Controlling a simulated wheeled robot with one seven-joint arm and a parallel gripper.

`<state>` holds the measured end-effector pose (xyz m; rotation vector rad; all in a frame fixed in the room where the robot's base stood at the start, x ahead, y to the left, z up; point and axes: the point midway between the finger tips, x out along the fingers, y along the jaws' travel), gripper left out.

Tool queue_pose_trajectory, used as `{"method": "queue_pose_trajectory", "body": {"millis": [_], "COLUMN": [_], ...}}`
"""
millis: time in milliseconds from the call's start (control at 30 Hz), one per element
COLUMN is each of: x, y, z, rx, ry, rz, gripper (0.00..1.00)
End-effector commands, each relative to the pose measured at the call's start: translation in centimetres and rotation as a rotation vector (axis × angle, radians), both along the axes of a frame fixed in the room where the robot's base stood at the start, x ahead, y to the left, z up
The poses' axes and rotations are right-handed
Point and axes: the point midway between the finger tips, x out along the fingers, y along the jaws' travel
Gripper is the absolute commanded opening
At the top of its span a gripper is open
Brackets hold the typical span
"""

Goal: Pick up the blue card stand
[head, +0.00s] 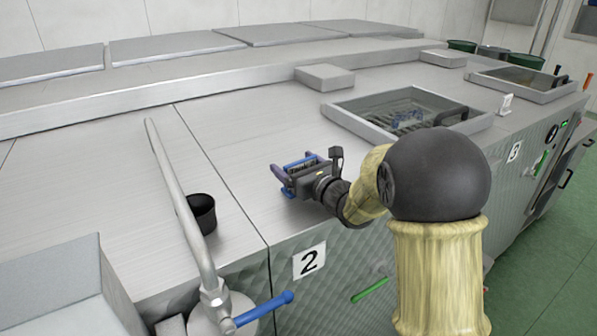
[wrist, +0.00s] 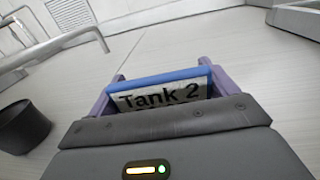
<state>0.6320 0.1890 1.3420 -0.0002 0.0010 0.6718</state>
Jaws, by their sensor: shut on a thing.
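The blue card stand (wrist: 160,77) is in the wrist view, with a white card reading "Tank 2" under its blue top edge. My gripper (wrist: 160,88) is shut on it, with a purple finger at each side. The lower part of the stand is hidden behind the dark gripper body. In the head view my gripper (head: 292,174) is over the steel top near its front edge, with the blue of the card stand (head: 300,162) between the fingers. I cannot tell whether the stand touches the surface.
A black cup (head: 203,212) stands left of my gripper, beside a slanting steel pipe (head: 180,190) with a blue-handled valve (head: 264,309). A framed hatch (head: 350,123) with a grate lies to the right. A small white card stand (head: 506,104) is farther right.

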Motion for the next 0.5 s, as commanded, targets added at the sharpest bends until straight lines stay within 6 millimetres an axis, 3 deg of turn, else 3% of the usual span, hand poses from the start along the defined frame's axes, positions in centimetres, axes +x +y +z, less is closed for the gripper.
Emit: {"method": "queue_pose_trajectory", "body": {"millis": [167, 500], "x": [0.0, -0.1], "y": [0.0, 0.1], "z": [1.5, 7.9], "rx": [0.001, 0.001], "ry": [-0.007, -0.007], "rz": [0.0, 0.001], "gripper": [0.62, 0.62]}}
